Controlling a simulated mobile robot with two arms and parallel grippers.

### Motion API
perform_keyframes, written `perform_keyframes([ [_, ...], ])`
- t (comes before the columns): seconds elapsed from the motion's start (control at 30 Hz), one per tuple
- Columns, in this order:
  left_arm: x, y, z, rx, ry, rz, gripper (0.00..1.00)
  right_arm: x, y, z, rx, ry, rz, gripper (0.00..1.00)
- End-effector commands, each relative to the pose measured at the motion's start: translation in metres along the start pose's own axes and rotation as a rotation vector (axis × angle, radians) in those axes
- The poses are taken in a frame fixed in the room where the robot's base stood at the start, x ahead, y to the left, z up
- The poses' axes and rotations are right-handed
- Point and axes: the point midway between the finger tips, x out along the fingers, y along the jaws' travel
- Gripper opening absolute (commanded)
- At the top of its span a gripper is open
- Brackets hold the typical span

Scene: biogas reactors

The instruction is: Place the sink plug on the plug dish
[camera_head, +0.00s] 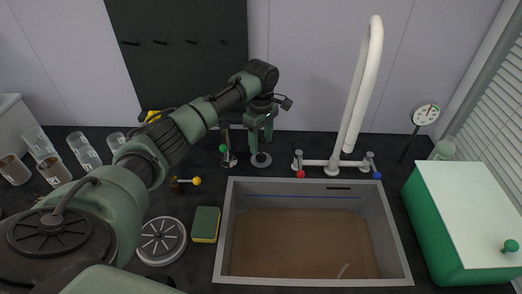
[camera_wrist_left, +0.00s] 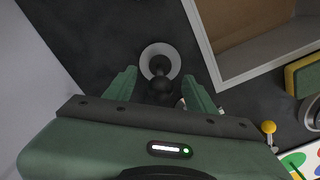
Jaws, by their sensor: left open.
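My left gripper (camera_head: 261,137) reaches in from the left and points down behind the sink's back left corner. It is open, with its fingers apart in the left wrist view (camera_wrist_left: 160,88). Below it is a pale round disc (camera_head: 261,160) on the dark counter. In the left wrist view a dark knobbed piece, apparently the sink plug (camera_wrist_left: 161,70), stands over the pale ring (camera_wrist_left: 146,53), between the open fingers. I cannot tell whether the ring is the plug dish or the plug's own rim. My right gripper is not in view.
The grey sink (camera_head: 402,262) holds brownish liquid. A white tap (camera_head: 362,90) stands behind it. A green-knobbed fitting (camera_head: 224,149) is close left of the gripper. A sponge (camera_head: 205,224) and slotted round metal piece (camera_head: 161,241) lie left; a green box (camera_head: 465,215) stands right.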

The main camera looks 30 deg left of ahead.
Motion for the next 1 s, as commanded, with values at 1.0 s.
perform_keyframes([
  [1.0, -0.072, 0.000, 0.000, -0.001, 0.000, 0.000, 0.55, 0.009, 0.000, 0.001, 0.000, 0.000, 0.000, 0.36],
])
